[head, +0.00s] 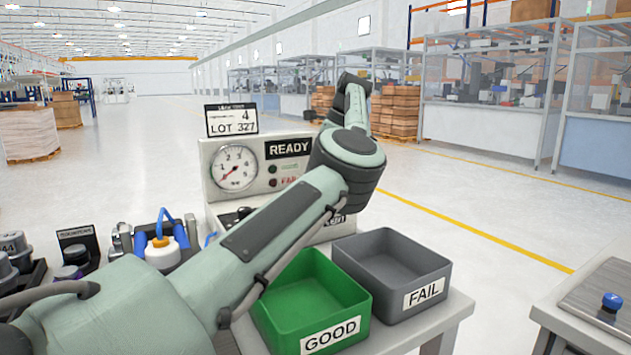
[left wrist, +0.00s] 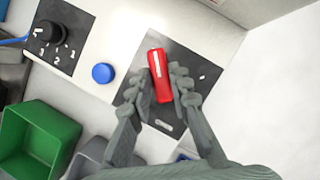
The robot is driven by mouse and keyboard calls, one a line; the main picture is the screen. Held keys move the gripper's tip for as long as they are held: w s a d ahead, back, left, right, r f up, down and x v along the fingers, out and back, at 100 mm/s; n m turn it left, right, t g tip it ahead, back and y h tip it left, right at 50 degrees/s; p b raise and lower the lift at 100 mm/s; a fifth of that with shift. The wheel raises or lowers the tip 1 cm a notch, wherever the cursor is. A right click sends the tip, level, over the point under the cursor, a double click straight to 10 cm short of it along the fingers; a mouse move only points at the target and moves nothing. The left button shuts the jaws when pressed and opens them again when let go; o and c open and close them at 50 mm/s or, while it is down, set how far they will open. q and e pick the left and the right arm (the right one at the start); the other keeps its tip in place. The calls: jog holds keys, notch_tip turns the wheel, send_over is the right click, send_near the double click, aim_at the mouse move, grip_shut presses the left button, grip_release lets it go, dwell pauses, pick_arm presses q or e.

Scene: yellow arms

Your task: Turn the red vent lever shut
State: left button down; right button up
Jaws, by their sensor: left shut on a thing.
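The red vent lever (left wrist: 158,75) shows in the left wrist view, a red handle with a white stripe on a dark plate (left wrist: 192,62) with small white marks. It lies nearly upright in that picture, tilted slightly. My left gripper (left wrist: 161,84) has one finger on each side of it and is shut on it. In the head view my left arm crosses the middle of the picture and hides the lever and the gripper. My right gripper is in neither view.
A panel with a round gauge (head: 234,168) and a READY sign stands behind my arm. In the left wrist view, a blue button (left wrist: 103,73) and a black knob (left wrist: 49,33) are left of the lever. A green GOOD bin (head: 313,300) and grey FAIL bin (head: 390,272) stand in front.

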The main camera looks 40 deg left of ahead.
pick_arm(q)
jog(key=shift+n, duration=0.6)
jog(key=c, duration=1.4)
grip_release()
jog(key=shift+m, duration=0.3)
